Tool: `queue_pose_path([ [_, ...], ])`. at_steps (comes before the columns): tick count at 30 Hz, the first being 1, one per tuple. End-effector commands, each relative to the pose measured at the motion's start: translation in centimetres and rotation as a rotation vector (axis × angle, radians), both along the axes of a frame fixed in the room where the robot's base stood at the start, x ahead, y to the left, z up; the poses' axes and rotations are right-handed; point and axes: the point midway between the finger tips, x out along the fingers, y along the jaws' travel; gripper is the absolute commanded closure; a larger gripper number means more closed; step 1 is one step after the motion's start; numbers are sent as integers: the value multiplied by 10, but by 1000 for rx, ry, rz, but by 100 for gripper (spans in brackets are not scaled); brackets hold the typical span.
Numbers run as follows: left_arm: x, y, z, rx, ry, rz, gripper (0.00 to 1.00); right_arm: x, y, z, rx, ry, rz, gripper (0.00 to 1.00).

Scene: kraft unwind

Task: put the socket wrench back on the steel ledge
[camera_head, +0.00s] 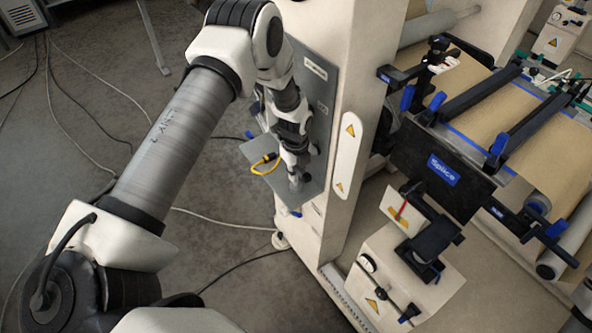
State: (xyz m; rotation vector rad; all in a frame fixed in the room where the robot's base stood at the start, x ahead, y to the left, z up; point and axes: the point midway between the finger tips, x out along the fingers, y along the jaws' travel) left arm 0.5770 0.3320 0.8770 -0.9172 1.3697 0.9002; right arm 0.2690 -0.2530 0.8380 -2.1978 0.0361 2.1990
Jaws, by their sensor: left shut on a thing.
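My left gripper (296,174) reaches down from the upper left, over the grey steel ledge (312,192) on the side of the machine. It is shut on the socket wrench, which is small here and mostly hidden by the fingers. A yellow curved piece (263,168) with a dark end shows just left of the fingers, above the ledge; I cannot tell whether it is part of the wrench. I cannot tell whether the wrench touches the ledge. My right gripper is not in view.
A grey upright panel (316,90) stands behind the ledge. The machine's pale column (350,100) is close on the right, with the black Splice plate (440,172) and kraft web (480,90) beyond. Cables (225,222) lie on the open floor at left.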

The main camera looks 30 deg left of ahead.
Motion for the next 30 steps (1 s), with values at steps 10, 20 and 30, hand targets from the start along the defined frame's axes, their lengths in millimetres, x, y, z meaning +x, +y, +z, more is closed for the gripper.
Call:
queue_pose_path([
  [10,-1,0,-1,-1,1,1,63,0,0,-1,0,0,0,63],
  [20,1,0,36,-1,-5,1,63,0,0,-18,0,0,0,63],
  [30,-1,1,111,-1,-2,1,63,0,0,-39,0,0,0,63],
])
